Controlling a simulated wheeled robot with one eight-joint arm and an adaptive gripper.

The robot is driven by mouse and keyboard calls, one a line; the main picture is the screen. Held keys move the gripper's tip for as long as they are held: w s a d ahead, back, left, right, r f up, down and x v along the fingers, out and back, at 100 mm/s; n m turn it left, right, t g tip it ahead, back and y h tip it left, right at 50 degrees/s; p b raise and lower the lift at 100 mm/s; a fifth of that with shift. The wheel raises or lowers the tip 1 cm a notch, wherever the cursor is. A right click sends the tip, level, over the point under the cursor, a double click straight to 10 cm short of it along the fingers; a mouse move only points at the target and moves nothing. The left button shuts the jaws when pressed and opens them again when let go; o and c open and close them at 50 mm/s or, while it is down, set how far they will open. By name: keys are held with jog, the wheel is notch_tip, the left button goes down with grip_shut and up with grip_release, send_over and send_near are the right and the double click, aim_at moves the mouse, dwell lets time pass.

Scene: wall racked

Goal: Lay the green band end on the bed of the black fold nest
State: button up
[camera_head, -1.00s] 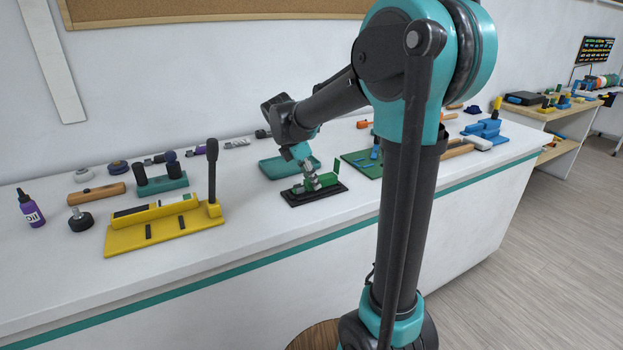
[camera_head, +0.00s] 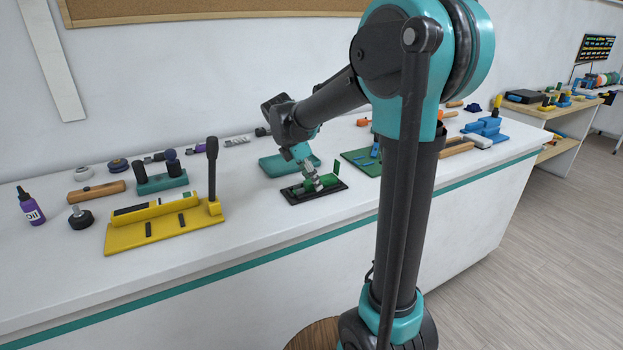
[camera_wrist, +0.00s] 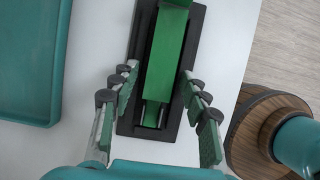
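The black fold nest (camera_head: 296,197) is a dark, flat, long tray on the white bench; in the wrist view its black border (camera_wrist: 133,128) surrounds the green band. The green band (camera_wrist: 165,65) runs along the nest, with a brighter green piece at the top edge. In the head view, a green piece (camera_head: 337,168) stands upright at the nest's right end. My gripper (camera_wrist: 160,92) is open, its fingers on either side of the band with gaps visible. Contact between band and bed is unclear in both views.
A teal tray (camera_wrist: 28,60) lies close beside the nest. A yellow fixture (camera_head: 150,237) with a dark upright handle stands left of it. A green board (camera_head: 352,158) with blue parts lies to the right. Bare bench shows in front of the nest.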

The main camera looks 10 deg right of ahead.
jog(key=shift+r, duration=0.1)
jog(key=v, duration=1.1)
jog(key=shift+r, duration=0.4)
jog(key=shift+s+a, duration=0.15)
